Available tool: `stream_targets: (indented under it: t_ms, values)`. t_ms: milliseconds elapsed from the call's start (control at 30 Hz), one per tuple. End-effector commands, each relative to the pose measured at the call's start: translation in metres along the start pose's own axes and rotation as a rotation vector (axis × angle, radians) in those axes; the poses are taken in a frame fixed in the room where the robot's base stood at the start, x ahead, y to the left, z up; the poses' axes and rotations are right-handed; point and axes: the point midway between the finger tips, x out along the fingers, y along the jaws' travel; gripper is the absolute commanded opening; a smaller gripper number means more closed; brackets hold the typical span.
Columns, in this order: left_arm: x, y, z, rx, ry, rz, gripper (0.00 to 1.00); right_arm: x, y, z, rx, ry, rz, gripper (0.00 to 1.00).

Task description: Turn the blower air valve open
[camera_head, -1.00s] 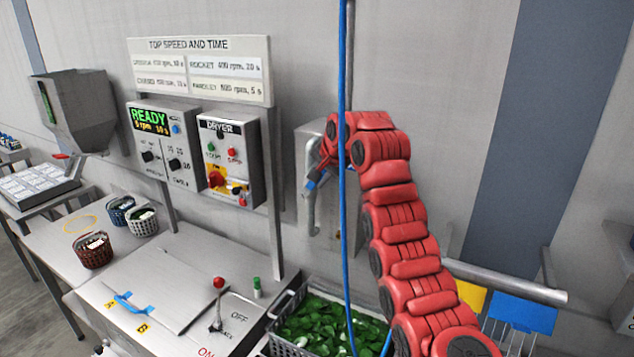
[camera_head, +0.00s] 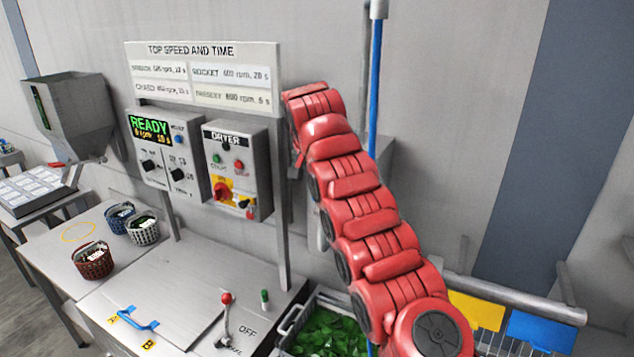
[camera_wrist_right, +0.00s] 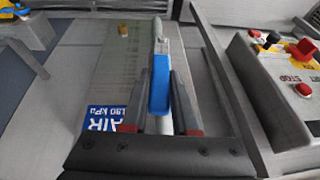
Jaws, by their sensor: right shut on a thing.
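The valve's blue lever handle (camera_wrist_right: 160,85) shows in the right wrist view, in front of a grey metal box (camera_wrist_right: 112,65) with a blue AIR label (camera_wrist_right: 106,118). My right gripper (camera_wrist_right: 163,98) is shut on this handle, with one finger on each side of it. In the head view my red right arm reaches up and left to the wall beside the dryer panel (camera_head: 238,165). It hides the handle and its own fingers there. My left gripper is in neither view.
In the right wrist view, the dryer panel with red buttons (camera_wrist_right: 303,90) stands close on the right, past a grey post (camera_wrist_right: 225,75). A blue hose (camera_head: 375,80) hangs behind my arm. A crate of greens (camera_head: 325,335) sits below.

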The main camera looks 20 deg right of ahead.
Motion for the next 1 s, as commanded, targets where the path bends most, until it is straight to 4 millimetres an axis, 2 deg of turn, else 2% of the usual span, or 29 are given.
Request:
stream_targets:
  t_ms: [300,333,467,500,833,1000]
  values:
    - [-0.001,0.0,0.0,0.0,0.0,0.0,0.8,0.005,0.001,0.005,-0.005,-0.012,0.008,0.0]
    - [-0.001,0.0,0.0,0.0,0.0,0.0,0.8,0.005,0.001,0.005,-0.005,-0.012,0.008,0.31]
    - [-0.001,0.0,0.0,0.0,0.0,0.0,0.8,0.004,0.001,0.004,-0.004,-0.009,0.006,0.54]
    - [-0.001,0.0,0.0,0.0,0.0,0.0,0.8,0.004,0.001,0.003,-0.004,-0.008,0.006,0.57]
    - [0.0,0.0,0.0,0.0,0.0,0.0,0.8,-0.002,-0.001,0.002,-0.003,-0.003,0.001,0.57]
    - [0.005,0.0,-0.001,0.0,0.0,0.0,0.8,-0.03,-0.003,0.002,-0.003,-0.001,-0.004,0.57]
